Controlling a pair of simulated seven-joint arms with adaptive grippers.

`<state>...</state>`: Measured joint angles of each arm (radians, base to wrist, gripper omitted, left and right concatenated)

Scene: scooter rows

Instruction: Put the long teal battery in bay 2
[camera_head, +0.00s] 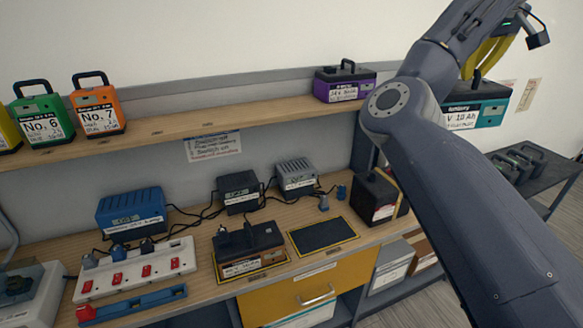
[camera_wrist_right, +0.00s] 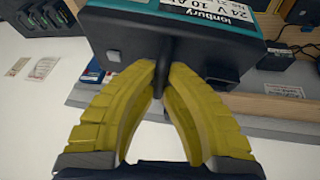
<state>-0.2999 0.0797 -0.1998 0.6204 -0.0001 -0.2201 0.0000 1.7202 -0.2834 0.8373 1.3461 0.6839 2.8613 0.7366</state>
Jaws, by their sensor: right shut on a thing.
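The long teal battery (camera_head: 488,113) hangs at the upper right in the head view, with a dark top and a white label reading 10 Ah. In the right wrist view the battery (camera_wrist_right: 135,40) fills the upper middle. My right gripper (camera_head: 478,72) has yellow fingers shut on the battery's handle; the fingers (camera_wrist_right: 160,80) also show in the wrist view. My arm covers part of the battery. On the bench, an empty dark pad with a yellow border (camera_head: 323,234) lies right of an orange-and-black battery (camera_head: 249,250) on a similar pad. I cannot read any bay numbers. My left gripper is not in view.
A shelf (camera_head: 190,129) above the bench holds green (camera_head: 42,115), orange (camera_head: 99,106) and purple (camera_head: 345,84) batteries. Chargers (camera_head: 132,212) and cables line the bench back. A dark box with a red label (camera_head: 377,197) stands right of the empty pad. A side cart (camera_head: 548,175) is at right.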

